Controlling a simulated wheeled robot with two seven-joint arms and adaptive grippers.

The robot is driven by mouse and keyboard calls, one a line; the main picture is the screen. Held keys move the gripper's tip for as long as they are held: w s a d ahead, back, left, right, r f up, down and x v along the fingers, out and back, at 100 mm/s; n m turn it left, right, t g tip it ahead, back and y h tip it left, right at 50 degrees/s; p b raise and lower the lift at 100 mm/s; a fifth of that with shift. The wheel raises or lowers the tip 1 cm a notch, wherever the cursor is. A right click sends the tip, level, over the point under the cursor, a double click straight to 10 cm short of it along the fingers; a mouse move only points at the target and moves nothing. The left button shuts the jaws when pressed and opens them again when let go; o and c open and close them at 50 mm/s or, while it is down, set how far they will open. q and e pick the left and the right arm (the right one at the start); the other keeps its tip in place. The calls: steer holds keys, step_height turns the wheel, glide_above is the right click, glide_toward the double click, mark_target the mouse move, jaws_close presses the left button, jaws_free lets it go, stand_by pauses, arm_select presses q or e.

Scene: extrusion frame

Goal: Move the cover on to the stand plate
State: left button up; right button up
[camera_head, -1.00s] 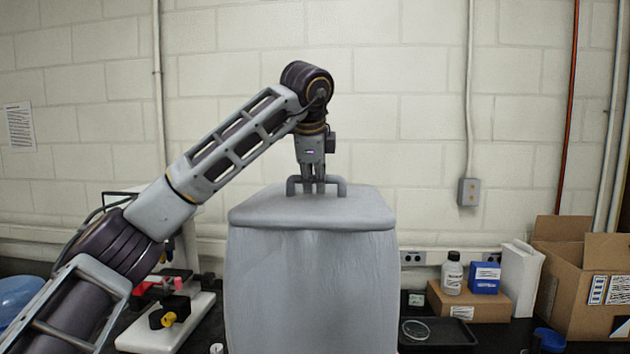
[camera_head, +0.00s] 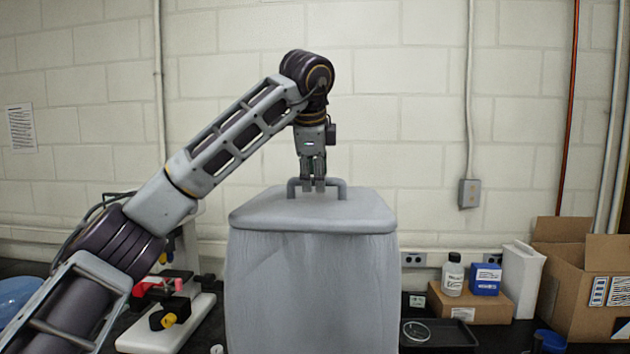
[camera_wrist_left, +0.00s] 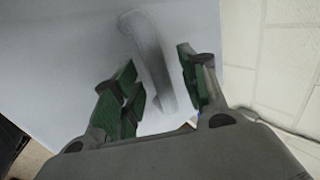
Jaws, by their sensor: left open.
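The cover (camera_head: 255,210) is a grey, rounded square lid with a raised bar handle (camera_head: 342,185). It sits level on top of a tall grey body (camera_head: 312,290). My left gripper (camera_head: 313,188) points down at the middle of the handle from above. In the left wrist view, its green-padded fingers (camera_wrist_left: 162,88) are open, one on each side of the handle (camera_wrist_left: 147,50), with gaps showing beside the bar. I cannot pick out a separate stand plate; anything under the cover is hidden. My right gripper is not in view.
A microscope-like device (camera_head: 170,310) stands on the dark bench at left. At right are a black tray (camera_head: 455,338), a small box (camera_head: 480,304) carrying a bottle (camera_head: 452,276) and a blue box (camera_head: 486,279), and an open carton (camera_head: 570,290).

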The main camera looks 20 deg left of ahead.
arm_select(q)
steer(key=v, duration=1)
stand_by(0.3)
stand_by(0.4)
steer(key=p+v, duration=0.4)
steer(key=v, duration=0.6)
stand_by(1.3)
steer(key=shift+d+f, duration=0.1)
steer(key=shift+f, duration=0.05)
stand_by(0.4)
